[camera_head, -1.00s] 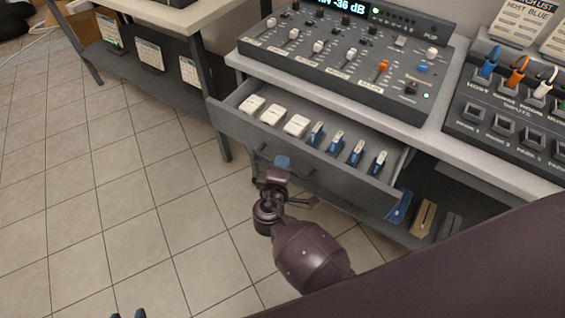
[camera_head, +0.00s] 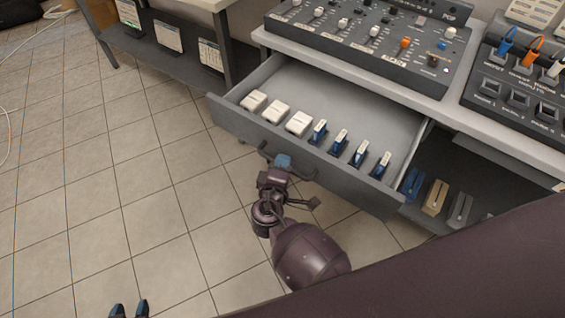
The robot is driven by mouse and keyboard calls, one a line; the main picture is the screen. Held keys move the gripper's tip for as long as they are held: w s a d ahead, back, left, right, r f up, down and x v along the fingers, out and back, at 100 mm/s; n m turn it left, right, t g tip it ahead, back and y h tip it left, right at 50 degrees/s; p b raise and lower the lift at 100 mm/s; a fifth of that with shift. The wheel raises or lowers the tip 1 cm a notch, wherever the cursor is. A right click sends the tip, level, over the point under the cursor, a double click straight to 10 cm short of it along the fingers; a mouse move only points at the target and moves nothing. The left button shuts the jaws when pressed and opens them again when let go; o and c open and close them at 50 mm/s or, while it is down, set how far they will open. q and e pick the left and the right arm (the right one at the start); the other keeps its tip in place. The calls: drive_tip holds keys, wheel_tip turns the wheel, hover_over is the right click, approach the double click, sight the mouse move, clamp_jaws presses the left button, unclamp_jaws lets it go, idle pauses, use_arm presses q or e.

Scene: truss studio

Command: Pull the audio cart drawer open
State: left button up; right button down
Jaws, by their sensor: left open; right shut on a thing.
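The audio cart drawer (camera_head: 367,100) is pulled well out from under the cart top, and much of its bare floor shows. White boxes (camera_head: 278,111) and several small blue-and-white items (camera_head: 339,142) stand in a row near its front. The dark drawer handle (camera_head: 302,173) runs along the outside of the drawer front. My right gripper (camera_head: 283,162) is shut on the handle, with blue fingertips at its middle. My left gripper (camera_head: 129,309) is open and empty above the floor at the bottom edge, with only its fingertips in view.
A mixing console (camera_head: 375,40) and a patch box (camera_head: 515,95) with coloured plugs sit on the cart top. An open shelf (camera_head: 460,180) under the cart holds a few small items. The tiled floor (camera_head: 110,190) at left is clear.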

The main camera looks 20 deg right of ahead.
use_arm(q)
drive_tip(key=shift+s+a, duration=0.1)
use_arm(e)
drive_tip(key=shift+s+a, duration=0.1)
use_arm(q)
drive_tip(key=shift+s+f, duration=0.1)
drive_tip(key=shift+s, duration=0.05)
use_arm(e)
drive_tip(key=c, duration=1.1)
unclamp_jaws()
drive_tip(key=shift+c, duration=0.2)
use_arm(q)
drive_tip(key=shift+s, duration=0.1)
